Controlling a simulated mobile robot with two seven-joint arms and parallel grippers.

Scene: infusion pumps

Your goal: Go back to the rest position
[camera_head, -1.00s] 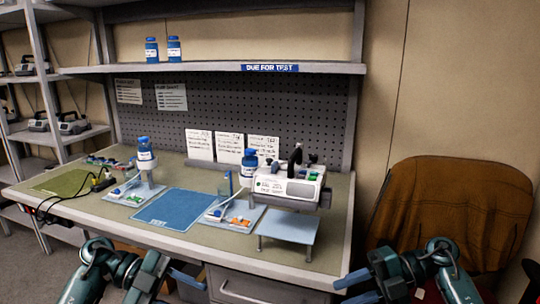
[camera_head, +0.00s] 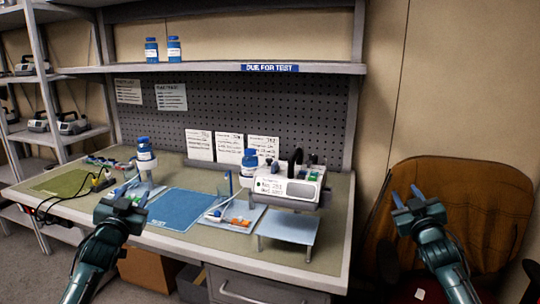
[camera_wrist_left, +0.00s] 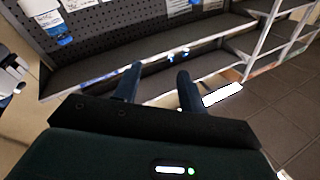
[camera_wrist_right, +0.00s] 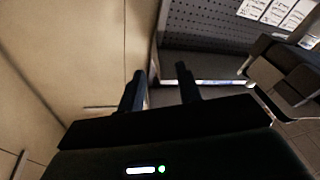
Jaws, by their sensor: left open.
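My left gripper (camera_head: 126,203) is raised in front of the bench's front edge in the head view, open and empty. Its two separated fingers show in the left wrist view (camera_wrist_left: 158,82), with nothing between them. My right gripper (camera_head: 408,196) is raised to the right of the bench, in front of the brown chair. Its fingers stand apart and empty in the right wrist view (camera_wrist_right: 160,88). Neither gripper touches anything on the bench.
The bench (camera_head: 215,240) carries a blue mat (camera_head: 185,209), a green mat (camera_head: 62,182), a white pump (camera_head: 288,187) and blue-capped bottles. A brown chair (camera_head: 480,200) stands right of the bench. A shelf (camera_head: 210,68) runs above. Floor is free at left.

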